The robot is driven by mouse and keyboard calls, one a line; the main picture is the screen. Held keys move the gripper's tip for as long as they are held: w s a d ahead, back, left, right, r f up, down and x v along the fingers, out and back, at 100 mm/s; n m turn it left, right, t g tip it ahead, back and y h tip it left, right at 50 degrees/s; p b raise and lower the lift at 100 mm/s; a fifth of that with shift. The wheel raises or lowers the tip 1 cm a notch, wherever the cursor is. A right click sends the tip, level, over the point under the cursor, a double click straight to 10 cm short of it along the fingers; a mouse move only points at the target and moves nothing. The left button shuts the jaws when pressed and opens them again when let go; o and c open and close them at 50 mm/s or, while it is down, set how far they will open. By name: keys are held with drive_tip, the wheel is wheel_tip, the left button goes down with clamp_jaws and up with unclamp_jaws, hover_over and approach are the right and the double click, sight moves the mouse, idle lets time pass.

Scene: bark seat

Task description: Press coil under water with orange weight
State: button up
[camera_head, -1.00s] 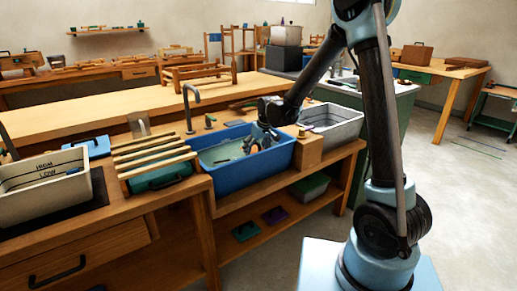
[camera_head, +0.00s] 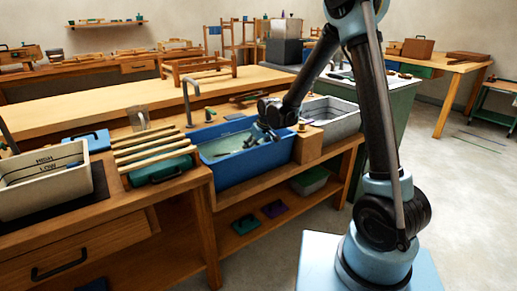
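The blue basin (camera_head: 250,165) stands in the middle of the wooden bench and holds greenish water (camera_head: 222,147). My gripper (camera_head: 268,137) reaches down at the basin's right end, at about the height of its rim. Its fingers are small and partly hidden by the basin's front wall and my arm, so I cannot tell whether they are open or shut. A small dark shape (camera_head: 249,142) shows in the basin just left of my gripper; I cannot tell whether it is the coil. No orange weight can be made out now.
A slatted wooden rack (camera_head: 150,150) stands left of the basin. A pale tub marked HIGH and LOW (camera_head: 45,190) is at far left. A wooden block (camera_head: 308,147) and a grey basin (camera_head: 340,125) are to the right. A tap (camera_head: 186,100) rises behind the blue basin.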

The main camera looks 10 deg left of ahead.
drive_tip(key=o, duration=1.5)
drive_tip(key=shift+o, duration=0.2)
wheel_tip(320, 180, up, 17)
idle(1.1)
